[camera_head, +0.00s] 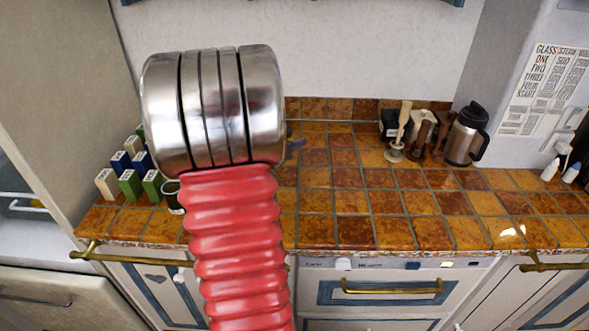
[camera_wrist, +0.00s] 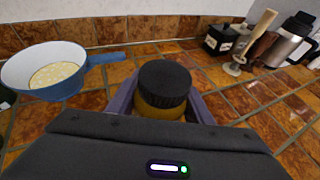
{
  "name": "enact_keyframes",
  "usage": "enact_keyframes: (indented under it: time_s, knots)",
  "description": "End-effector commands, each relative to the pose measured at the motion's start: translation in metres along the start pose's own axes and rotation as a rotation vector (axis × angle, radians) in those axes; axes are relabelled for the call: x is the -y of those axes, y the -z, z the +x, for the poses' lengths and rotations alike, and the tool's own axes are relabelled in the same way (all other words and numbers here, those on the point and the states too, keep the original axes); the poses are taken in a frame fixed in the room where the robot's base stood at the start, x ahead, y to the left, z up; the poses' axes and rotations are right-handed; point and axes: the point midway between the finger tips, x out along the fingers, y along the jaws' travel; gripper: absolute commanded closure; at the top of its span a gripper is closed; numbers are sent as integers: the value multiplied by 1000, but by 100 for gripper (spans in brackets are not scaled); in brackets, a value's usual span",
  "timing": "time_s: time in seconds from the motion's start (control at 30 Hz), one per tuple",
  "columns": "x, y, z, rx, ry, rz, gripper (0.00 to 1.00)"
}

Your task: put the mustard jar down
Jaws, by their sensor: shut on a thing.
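The mustard jar (camera_wrist: 163,90) has a black ribbed lid and a yellow body. It sits upright between the two purple-grey fingers of my gripper (camera_wrist: 160,103) in the wrist view. My gripper is shut on it. The tiled counter (camera_head: 345,205) lies below; I cannot tell whether the jar's base touches it. In the head view my own arm hides the jar and gripper.
A blue pan (camera_wrist: 55,72) with a pale inside stands left of the jar, its handle pointing towards it. Several small cartons (camera_head: 130,180) stand at the counter's left. A steel flask (camera_head: 464,136) and wooden-handled tools stand at back right. The middle tiles are clear.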

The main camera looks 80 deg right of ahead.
Motion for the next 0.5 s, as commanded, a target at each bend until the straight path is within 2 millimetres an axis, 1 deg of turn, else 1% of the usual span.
enact_keyframes:
  time_s: [0.13,0.23,0.5]
  knots:
    - [5,0,2,1,7,3,85]
    - [6,7,6,-1,10,2,85]
    - [7,44,22,-2,12,2,85]
